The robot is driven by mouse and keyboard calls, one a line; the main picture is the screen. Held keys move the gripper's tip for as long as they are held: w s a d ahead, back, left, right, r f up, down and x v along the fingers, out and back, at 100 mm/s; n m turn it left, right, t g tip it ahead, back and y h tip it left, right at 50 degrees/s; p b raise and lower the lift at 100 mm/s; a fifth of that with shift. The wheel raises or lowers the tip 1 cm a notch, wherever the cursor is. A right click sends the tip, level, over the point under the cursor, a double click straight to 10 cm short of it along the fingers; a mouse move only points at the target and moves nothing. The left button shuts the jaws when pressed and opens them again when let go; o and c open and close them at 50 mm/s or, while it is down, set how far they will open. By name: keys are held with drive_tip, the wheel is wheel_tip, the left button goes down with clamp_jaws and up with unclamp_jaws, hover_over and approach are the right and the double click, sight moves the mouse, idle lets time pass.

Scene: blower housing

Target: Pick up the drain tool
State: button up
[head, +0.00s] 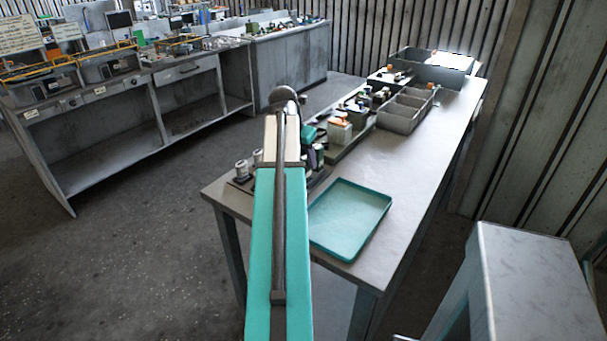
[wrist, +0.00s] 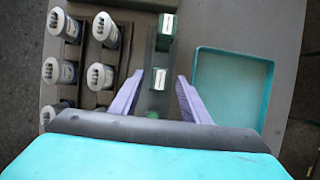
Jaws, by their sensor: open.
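My gripper (wrist: 160,77) is open in the wrist view, with two pale purple fingers spread apart. Between the fingertips, below them, is a dark block with a white label (wrist: 159,79). A green block with a white label (wrist: 166,30) stands farther up the same dark strip. I cannot tell which item is the drain tool, as no label is readable. Grey-white ribbed-capped cylinders (wrist: 101,76) stand in the rack to the left of the fingers. In the head view my teal arm hides much of the near end of the bench.
A teal tray (head: 349,219) lies on the bench (head: 419,137) to the right of the rack; it looks empty and also shows in the wrist view (wrist: 232,88). Grey divided bins (head: 405,111) stand farther back. The bench's right side is clear. A grey stand (head: 530,280) is at lower right.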

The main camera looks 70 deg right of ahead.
sight(307, 166)
drive_tip(key=shift+d+p+x, duration=0.15)
drive_tip(key=shift+p+x, duration=0.15)
drive_tip(key=shift+x, duration=0.5)
drive_tip(key=shift+d+p+x, duration=0.15)
drive_tip(key=shift+p+x, duration=0.1)
drive_tip(key=shift+x, duration=1.45)
drive_tip(key=shift+w, duration=0.1)
drive_tip(key=c, duration=1)
